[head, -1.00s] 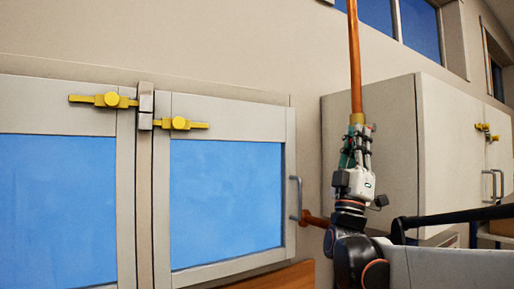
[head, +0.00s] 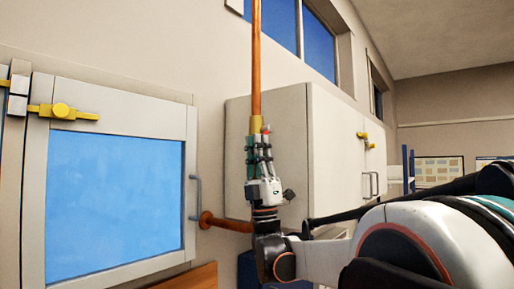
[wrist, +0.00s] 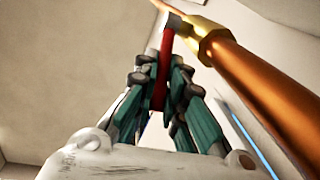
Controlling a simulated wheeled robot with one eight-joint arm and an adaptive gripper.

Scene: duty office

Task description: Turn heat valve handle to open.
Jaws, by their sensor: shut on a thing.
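The heat valve is on a vertical copper pipe (head: 256,60), with a brass fitting (head: 256,124) at the gripper's height. My gripper (wrist: 160,78) points upward and is shut on the handle, beside the pipe. The fingers hide the handle's lower part, and the valve body is mostly hidden in the head view.
A blue-paned cabinet door (head: 115,190) with a grey pull handle and yellow latch (head: 62,111) is at left. A white wall cabinet (head: 310,150) stands right behind the pipe. A horizontal copper pipe (head: 228,224) runs low behind my arm.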

